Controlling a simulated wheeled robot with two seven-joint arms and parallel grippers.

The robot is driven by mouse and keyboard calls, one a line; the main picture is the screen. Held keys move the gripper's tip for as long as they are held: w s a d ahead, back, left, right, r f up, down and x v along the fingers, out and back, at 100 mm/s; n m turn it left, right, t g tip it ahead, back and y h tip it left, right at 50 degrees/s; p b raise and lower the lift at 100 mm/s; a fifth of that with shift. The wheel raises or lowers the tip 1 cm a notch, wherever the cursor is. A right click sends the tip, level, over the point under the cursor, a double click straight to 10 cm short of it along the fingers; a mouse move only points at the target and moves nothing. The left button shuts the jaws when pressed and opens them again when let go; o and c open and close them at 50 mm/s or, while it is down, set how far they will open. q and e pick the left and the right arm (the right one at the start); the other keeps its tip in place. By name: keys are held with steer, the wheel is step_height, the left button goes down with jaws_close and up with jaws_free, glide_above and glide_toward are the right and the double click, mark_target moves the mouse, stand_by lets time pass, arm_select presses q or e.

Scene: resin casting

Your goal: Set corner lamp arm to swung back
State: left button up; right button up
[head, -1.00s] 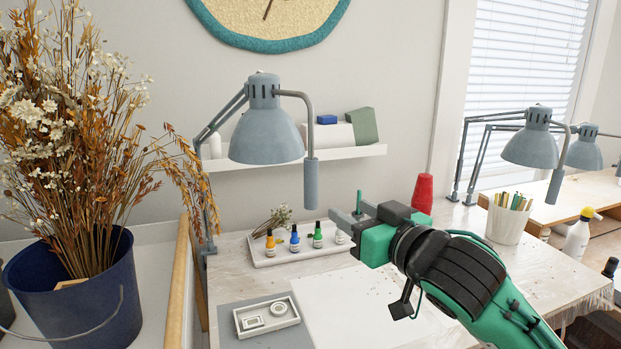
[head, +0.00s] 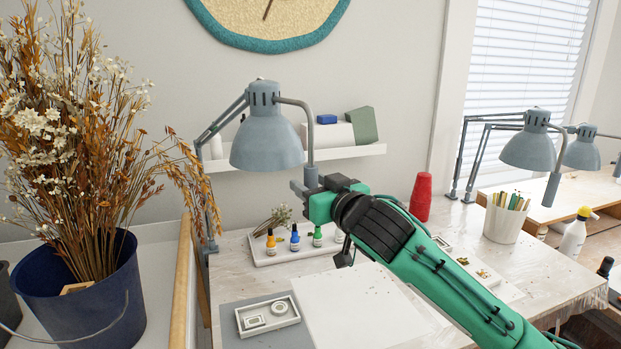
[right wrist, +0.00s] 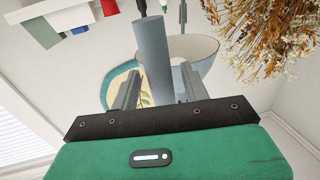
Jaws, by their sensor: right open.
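The corner lamp (head: 266,142) has a grey-blue shade on a jointed arm (head: 222,121) that rises from the table's left back corner and leans right. A curved tube from the shade's top ends in a straight hanging handle (head: 310,172). My right gripper (head: 308,188) is at the handle's lower part and hides its end. In the right wrist view the handle (right wrist: 153,55) stands between the two open fingers (right wrist: 160,90), with the shade (right wrist: 200,48) behind. Whether either finger touches the handle I cannot tell. My left gripper is not in view.
A tray (head: 262,259) with several small bottles is below my right gripper. A red cone-shaped thing (head: 421,197) and a pencil cup (head: 503,223) stand to the right. A dried-flower bucket (head: 75,290) fills the left. A wall shelf (head: 340,154) is behind the lamp.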

steer(key=shift+w+a, duration=0.3)
steer(key=shift+w, duration=0.15)
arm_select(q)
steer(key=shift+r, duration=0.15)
